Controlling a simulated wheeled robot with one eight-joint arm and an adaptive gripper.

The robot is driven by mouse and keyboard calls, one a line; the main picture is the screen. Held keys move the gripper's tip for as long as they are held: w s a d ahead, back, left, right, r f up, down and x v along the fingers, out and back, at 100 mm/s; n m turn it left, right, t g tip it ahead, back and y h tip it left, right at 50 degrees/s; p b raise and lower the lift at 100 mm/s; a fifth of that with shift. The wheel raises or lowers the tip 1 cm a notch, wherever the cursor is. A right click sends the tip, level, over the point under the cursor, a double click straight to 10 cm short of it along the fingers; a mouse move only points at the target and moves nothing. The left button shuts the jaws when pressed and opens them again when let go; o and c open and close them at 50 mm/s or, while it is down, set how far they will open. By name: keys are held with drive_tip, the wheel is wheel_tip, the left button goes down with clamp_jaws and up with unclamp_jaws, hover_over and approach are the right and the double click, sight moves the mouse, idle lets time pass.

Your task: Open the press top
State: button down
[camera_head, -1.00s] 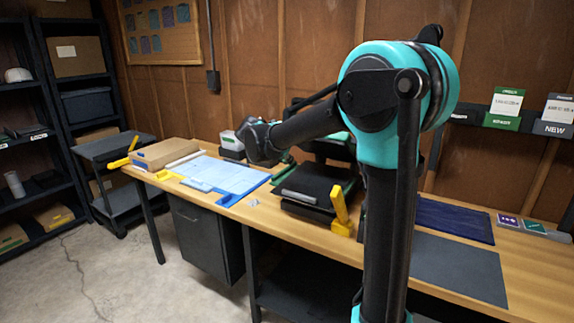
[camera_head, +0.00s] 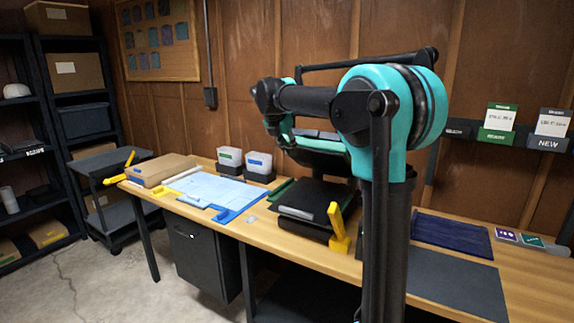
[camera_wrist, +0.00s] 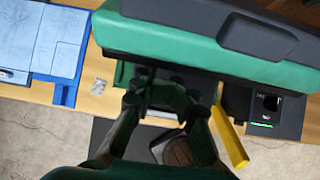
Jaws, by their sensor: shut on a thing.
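The press (camera_head: 312,198) stands on the bench as a dark, low slab with a green edge. Its press top (camera_head: 325,160), a dark panel with green trim, shows raised above the slab behind my arm. In the wrist view the press top (camera_wrist: 190,45) is a wide green band with a black raised piece on it. My gripper (camera_wrist: 165,92) is at its lower edge, with its fingers shut on it. The exact contact is dark and partly hidden. A yellow lever (camera_head: 338,228) stands upright at the press's front right corner.
A blue board with pale sheets (camera_head: 212,190) lies left of the press. A cardboard box (camera_head: 160,169) is at the left end. A dark blue cloth (camera_head: 452,231) and a grey mat (camera_head: 450,280) lie to the right.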

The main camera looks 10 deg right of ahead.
drive_tip(key=w+d+r, duration=0.1)
drive_tip(key=w+r, duration=0.1)
drive_tip(key=r, duration=0.1)
drive_tip(key=w+d+r+g+y, duration=0.1)
drive_tip(key=w+d+r, duration=0.1)
drive_tip(key=r, duration=0.1)
drive_tip(key=w+d+r+g, duration=0.1)
drive_tip(key=w+r, duration=0.1)
drive_tip(key=r, duration=0.1)
drive_tip(key=shift+w+d+y, duration=0.25)
drive_tip(key=shift+d+y, duration=0.05)
drive_tip(key=shift+d, duration=0.05)
drive_tip(key=shift+w+d+r, duration=0.5)
drive_tip(key=shift+w+r, duration=0.1)
drive_tip(key=shift+a, duration=0.15)
